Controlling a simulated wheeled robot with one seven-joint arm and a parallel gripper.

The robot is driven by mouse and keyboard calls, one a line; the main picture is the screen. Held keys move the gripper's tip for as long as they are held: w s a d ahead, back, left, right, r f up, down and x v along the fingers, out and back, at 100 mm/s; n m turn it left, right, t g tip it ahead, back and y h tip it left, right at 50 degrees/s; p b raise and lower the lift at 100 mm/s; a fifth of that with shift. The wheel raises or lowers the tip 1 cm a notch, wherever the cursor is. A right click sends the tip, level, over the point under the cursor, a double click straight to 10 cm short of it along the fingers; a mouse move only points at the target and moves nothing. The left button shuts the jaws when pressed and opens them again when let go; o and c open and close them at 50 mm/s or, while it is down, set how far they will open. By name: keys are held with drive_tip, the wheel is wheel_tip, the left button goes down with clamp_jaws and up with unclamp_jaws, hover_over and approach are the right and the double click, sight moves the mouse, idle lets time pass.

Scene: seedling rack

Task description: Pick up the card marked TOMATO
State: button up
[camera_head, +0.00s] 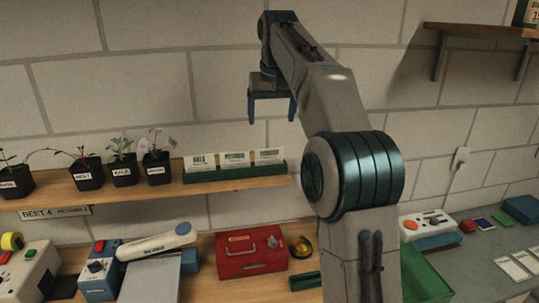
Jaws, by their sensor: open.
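Several white cards stand side by side in a green holder (236,173) at the right end of the wooden shelf: a left card (200,162), a middle card (236,159) and a right card (269,156). Their print is too small to read, so I cannot tell which is marked TOMATO. More pale cards (514,268) lie flat on the grey counter at the far right; their print is also unreadable. My gripper (271,121) is open and empty, pointing down in the air above the middle and right cards, apart from them.
Several potted seedlings (122,174) stand on the shelf (215,186) left of the holder. Below are a red box (251,263), a blue-grey device (100,271) and a brass bell (301,247). A green bin (425,278) is partly hidden by my arm. A wall shelf (487,31) is at upper right.

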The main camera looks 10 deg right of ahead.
sight(269, 150)
drive_tip(key=x, duration=0.8)
drive_tip(key=shift+p+x, duration=0.55)
drive_tip(key=shift+x, duration=2.1)
drive_tip(key=c, duration=0.6)
